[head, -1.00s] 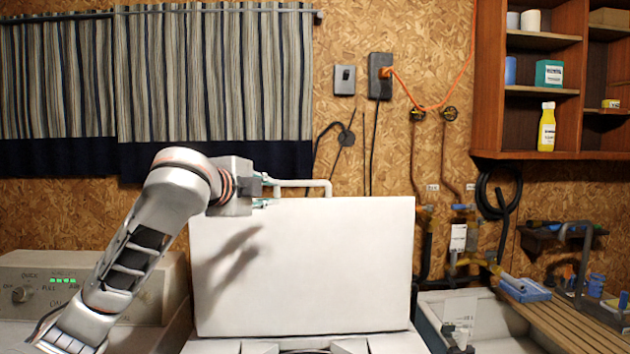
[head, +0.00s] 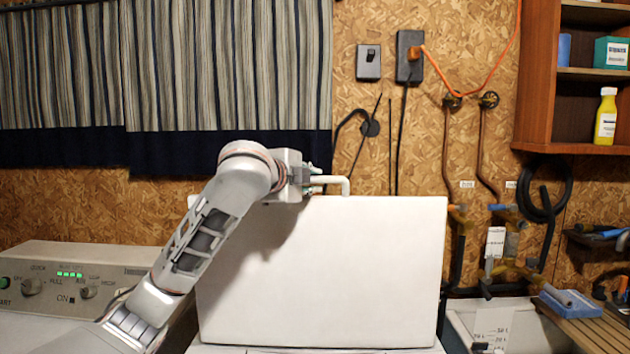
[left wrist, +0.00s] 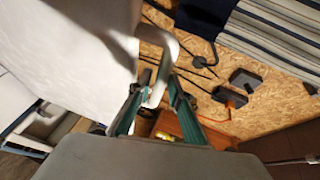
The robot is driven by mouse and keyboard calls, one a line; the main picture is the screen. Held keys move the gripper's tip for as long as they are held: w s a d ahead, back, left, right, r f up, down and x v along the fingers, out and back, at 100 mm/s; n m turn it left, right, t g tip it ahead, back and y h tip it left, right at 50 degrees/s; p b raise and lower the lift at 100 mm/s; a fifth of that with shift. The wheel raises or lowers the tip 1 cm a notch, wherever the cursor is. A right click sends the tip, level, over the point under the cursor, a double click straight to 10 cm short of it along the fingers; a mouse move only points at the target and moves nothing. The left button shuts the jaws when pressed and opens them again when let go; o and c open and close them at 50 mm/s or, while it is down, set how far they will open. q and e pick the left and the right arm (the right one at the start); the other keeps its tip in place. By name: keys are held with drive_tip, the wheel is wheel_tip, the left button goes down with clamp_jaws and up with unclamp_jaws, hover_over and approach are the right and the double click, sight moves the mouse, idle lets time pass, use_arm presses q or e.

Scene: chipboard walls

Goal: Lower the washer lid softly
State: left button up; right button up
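The washer lid (head: 325,275) is a large white panel standing upright in the middle of the head view. A white bent handle-like bar (head: 346,181) shows just above its top edge. My left gripper (head: 314,180) is at that edge, left of the bar's bend. In the left wrist view, the lid (left wrist: 75,50) fills the upper left, and the white bar (left wrist: 172,48) runs down between my left gripper's teal fingers (left wrist: 155,90). The fingers are on either side of the bar; I cannot tell whether they press on it. My right gripper is out of view.
A control panel (head: 85,278) with knobs and green lights is at left. A sink (head: 505,325) and slatted wooden board (head: 590,325) are at right. Striped curtains (head: 230,70), pipes (head: 446,150) and a wooden shelf (head: 535,95) are on the wall behind.

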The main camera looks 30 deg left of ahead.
use_arm(q)
drive_tip(key=shift+w+a+f, duration=0.1)
drive_tip(key=shift+w, duration=0.6)
clamp_jaws()
drive_tip(key=shift+s, duration=0.1)
